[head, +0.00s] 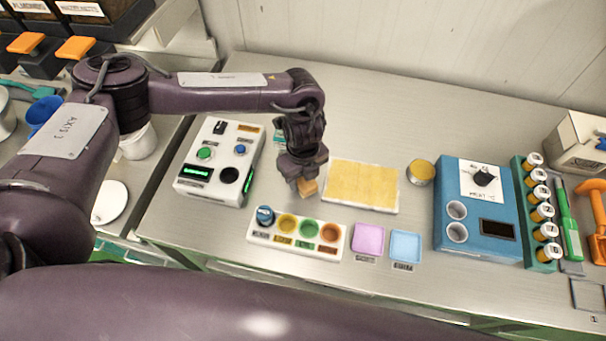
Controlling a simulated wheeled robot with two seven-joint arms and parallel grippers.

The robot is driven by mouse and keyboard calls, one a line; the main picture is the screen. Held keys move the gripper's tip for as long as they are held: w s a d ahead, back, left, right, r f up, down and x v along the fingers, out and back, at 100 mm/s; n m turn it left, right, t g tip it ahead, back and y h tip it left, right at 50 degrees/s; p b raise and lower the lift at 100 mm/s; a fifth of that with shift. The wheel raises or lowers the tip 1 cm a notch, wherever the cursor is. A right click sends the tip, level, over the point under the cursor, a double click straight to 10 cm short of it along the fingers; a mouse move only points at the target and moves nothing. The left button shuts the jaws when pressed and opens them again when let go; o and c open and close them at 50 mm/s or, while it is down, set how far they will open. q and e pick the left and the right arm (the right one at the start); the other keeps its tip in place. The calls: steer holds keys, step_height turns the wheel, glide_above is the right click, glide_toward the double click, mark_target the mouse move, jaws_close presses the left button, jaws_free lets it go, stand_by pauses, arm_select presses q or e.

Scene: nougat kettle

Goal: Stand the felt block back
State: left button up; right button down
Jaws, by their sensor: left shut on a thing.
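My left gripper (303,178) points down over the steel worktop, left of the yellow slab. It is shut on a small tan-orange block (308,188), which I take to be the felt block. The jaws hide most of the block. I cannot tell whether its underside touches the worktop. A white holder (258,236) with a row of coloured round wells stands just in front of the gripper; a blue-capped item (265,214) sits in its left well. My right gripper is not in view.
A white device (207,190) with buttons stands left of the gripper. The yellow slab (362,185) lies to the right. Pink (368,239) and blue (405,246) squares lie in front. A blue heater box (450,179) and a green vial rack (530,215) stand at right. The worktop's back is clear.

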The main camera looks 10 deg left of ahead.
arm_select(q)
steer(key=shift+f, duration=0.2)
steer(key=shift+f, duration=0.2)
steer(key=o, duration=0.9)
steer(key=shift+o, duration=0.2)
steer(key=shift+r, duration=0.1)
